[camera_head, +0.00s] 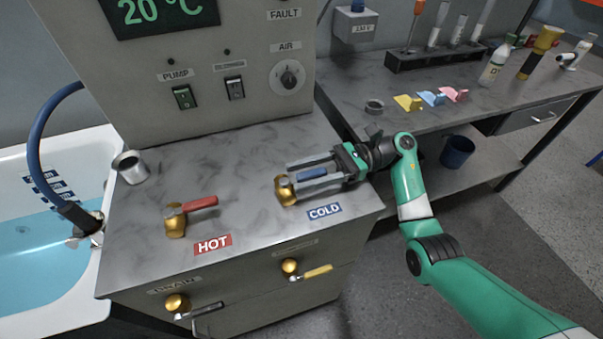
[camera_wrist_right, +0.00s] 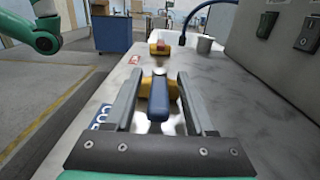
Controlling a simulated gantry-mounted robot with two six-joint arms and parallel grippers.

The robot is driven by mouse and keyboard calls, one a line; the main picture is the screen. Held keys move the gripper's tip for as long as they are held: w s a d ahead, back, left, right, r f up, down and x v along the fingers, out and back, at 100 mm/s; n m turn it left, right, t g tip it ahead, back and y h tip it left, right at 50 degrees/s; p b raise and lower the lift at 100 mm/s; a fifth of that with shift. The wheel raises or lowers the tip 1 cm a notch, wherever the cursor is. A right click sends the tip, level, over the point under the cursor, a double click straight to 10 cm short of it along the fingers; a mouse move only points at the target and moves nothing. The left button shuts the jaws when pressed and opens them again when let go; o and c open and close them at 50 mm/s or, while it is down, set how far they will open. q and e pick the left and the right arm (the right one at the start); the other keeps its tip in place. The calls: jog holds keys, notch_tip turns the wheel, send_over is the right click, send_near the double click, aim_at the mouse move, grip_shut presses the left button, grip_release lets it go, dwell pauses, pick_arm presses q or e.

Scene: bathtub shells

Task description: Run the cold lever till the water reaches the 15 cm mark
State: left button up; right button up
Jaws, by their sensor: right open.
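The cold lever (camera_head: 309,174) is a blue handle on a brass valve (camera_head: 285,192), behind the COLD label. My right gripper (camera_head: 296,173) is open, its two fingers on either side of the blue handle. In the right wrist view the blue lever (camera_wrist_right: 158,100) lies between the open fingers (camera_wrist_right: 160,82), with the brass body just beyond. The bathtub (camera_head: 62,312) at the left holds blue water (camera_head: 35,262). A blue-and-white level scale (camera_head: 48,187) is on its inner wall; its figures are too small to read. My left gripper is not in view.
The control cabinet (camera_head: 220,60) rises at the back. A yellow-handled valve (camera_head: 310,273) and the drain valve (camera_head: 190,307) are on the front face.

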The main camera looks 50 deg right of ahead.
jog(key=v, duration=1.1)
jog(key=shift+s, duration=0.1)
